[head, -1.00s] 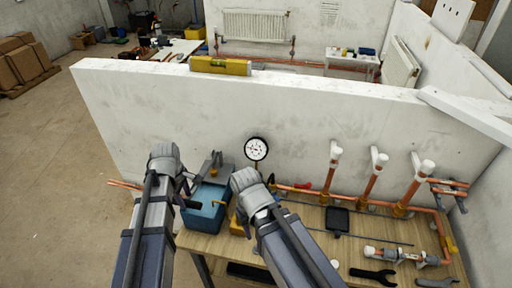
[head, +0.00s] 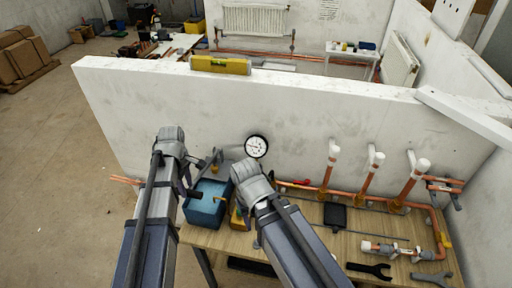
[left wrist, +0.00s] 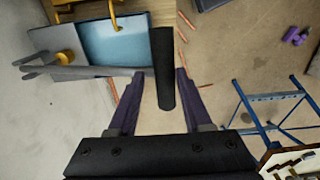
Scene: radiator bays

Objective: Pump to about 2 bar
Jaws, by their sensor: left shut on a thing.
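The test pump is a blue box (head: 205,207) with water in it, standing at the left end of the bench against the low wall. Its tank also shows in the left wrist view (left wrist: 105,42). Its lever ends in a black handle (left wrist: 163,75). In the head view my left gripper (head: 189,192) is beside the box. The round white gauge (head: 256,146) stands behind the pump; its needle is too small to read. My right gripper's fingers are hidden behind its own wrist, close right of the pump.
Copper pipes with white-topped risers (head: 373,165) run along the wall to the right. A black flat thing (head: 335,216), a black spanner (head: 370,271) and a grey spanner (head: 432,279) lie on the bench (head: 340,246). A yellow level (head: 220,65) lies on the wall top.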

